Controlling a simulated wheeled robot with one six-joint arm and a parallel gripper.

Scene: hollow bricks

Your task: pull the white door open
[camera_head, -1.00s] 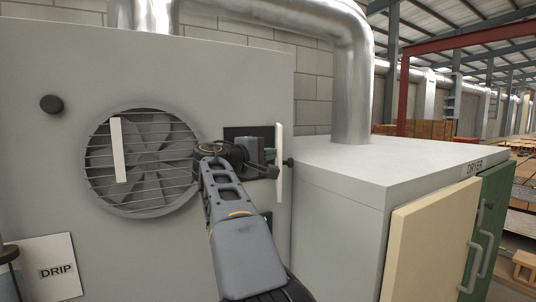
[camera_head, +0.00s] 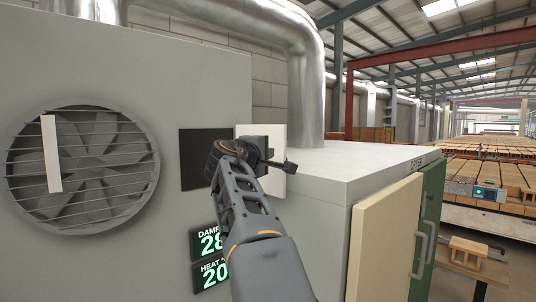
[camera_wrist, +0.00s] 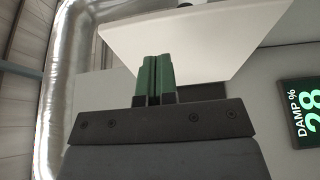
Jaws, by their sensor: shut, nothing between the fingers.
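The small white door (camera_head: 275,182) on the grey cabinet stands swung out to the right of a dark square opening (camera_head: 196,160). Its pale panel also shows in the wrist view (camera_wrist: 205,45), tilted just beyond my fingers. My gripper (camera_head: 262,150) is in front of the door, covering much of it; its fingertips are hidden in the head view. In the wrist view its green fingers (camera_wrist: 154,80) are together with nothing between them. They overlap the panel's lower edge in the picture; I cannot tell whether they touch it.
A round fan grille (camera_head: 82,170) is at left, and green-lit displays (camera_head: 210,258) are below the opening. A dryer cabinet (camera_head: 325,175) with a cream door (camera_head: 385,240) and a green door (camera_head: 428,215) stands at right. A metal duct (camera_head: 308,85) rises behind.

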